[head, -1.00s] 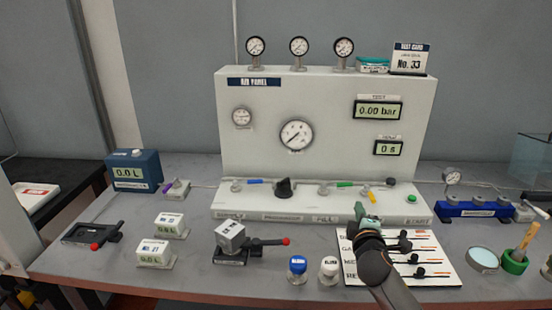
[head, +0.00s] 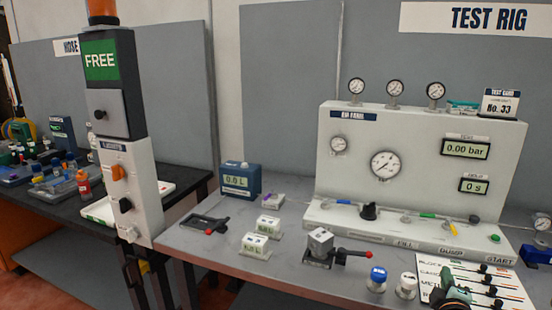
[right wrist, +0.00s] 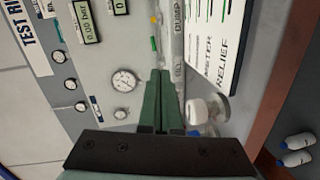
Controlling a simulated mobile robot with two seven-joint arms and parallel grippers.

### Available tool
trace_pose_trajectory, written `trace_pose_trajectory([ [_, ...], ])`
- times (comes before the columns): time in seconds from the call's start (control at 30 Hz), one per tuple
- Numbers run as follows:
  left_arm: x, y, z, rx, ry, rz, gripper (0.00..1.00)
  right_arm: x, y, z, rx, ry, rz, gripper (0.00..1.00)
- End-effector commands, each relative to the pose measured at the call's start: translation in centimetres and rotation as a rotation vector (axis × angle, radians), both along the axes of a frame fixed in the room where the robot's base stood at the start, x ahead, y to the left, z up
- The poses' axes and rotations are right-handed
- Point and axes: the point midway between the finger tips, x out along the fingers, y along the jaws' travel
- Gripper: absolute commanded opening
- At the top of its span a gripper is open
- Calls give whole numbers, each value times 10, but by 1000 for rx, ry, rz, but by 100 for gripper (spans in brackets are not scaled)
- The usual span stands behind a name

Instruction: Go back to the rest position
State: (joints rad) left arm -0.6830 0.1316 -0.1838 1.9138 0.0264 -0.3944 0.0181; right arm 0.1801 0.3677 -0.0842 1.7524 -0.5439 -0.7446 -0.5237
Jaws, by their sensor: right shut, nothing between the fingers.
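My right gripper (head: 455,292) shows at the bottom right of the head view, over the lower part of the white valve card. In the right wrist view its green fingers (right wrist: 160,78) are together, with nothing between them. Beyond the fingers, the air panel (head: 345,150) with its round gauges shows sideways in the wrist view. My left gripper is not in view.
On the grey bench are a block with a red-tipped lever (head: 320,240), a blue-capped bottle (head: 377,279), a white-capped bottle (head: 406,286) and a blue meter box (head: 240,180). A column with a FREE sign (head: 101,62) stands at the left, before a dark cluttered bench.

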Motion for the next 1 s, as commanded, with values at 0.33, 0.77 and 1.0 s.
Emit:
trace_pose_trajectory([
  [0.33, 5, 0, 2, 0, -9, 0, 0, -140, 80, -121, 604, 285, -151, 0],
  [0.77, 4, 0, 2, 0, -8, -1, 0, -314, 166, -160, 1105, 653, -420, 0],
  [1.0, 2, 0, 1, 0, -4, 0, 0, -326, 185, -177, 1191, 670, -419, 0],
])
